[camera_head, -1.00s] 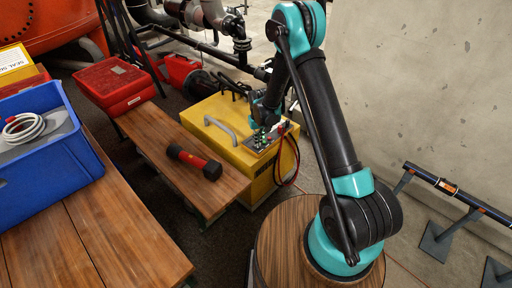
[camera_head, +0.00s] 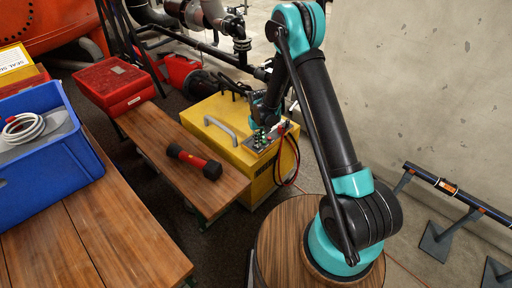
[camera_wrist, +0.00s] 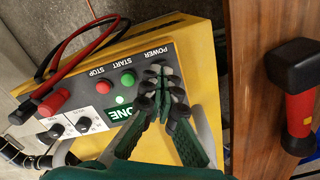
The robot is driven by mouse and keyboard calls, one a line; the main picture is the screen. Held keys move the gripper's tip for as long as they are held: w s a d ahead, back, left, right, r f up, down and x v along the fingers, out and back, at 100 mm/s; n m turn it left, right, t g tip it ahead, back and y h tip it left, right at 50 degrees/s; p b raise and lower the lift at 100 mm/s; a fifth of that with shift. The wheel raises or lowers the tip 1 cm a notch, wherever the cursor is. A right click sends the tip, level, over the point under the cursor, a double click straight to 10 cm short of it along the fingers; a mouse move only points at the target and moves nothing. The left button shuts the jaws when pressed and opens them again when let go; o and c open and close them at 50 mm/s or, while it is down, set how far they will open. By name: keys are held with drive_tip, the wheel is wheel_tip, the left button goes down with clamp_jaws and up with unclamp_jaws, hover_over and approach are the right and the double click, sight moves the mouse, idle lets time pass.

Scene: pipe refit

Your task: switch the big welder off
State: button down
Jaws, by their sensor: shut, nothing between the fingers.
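The big welder (camera_head: 222,122) is a yellow box with a grey handle on top, standing between the wooden bench and the concrete wall. Its grey control panel (camera_wrist: 84,100) shows in the wrist view with POWER, START and STOP labels. There is a green START button (camera_wrist: 127,80), a red STOP button (camera_wrist: 103,87) and a small bright green lamp (camera_wrist: 119,99). My gripper (camera_wrist: 166,96) is shut and empty, its fingertips at the panel just below the POWER label. The fingertips cover the power switch, so its position and any contact cannot be told. In the head view my gripper (camera_head: 261,128) is over the panel.
Red and black cables (camera_wrist: 85,45) plug into the panel's far end. A red and black cylindrical tool (camera_head: 194,162) lies on the wooden bench (camera_head: 150,140). A red case (camera_head: 115,85) and a blue crate (camera_head: 45,150) stand left. The concrete wall (camera_head: 420,80) is close on the right.

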drive_tip(key=shift+f, duration=0.9)
idle(0.4)
drive_tip(key=shift+r, duration=3.5)
